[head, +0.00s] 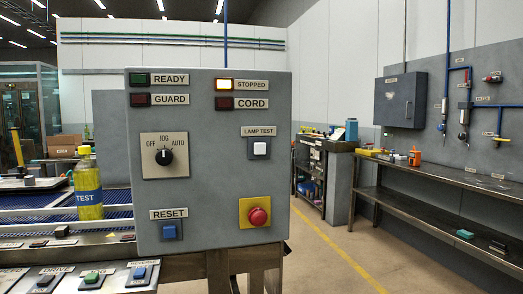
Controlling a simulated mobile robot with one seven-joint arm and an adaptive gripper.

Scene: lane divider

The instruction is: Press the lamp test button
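Nothing covers the button. On the same box, the "STOPPED" lamp (224,85) glows bright, while the "READY" (140,79), "GUARD" (140,100) and "CORD" (224,103) lamps look dark. My gripper does not show in the head view.
The box also carries a black selector knob (164,157), a blue reset button (169,231) and a red mushroom button (258,216). A yellow bottle (89,190) stands left of the box. A workbench (430,182) runs along the right; the floor between is clear.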

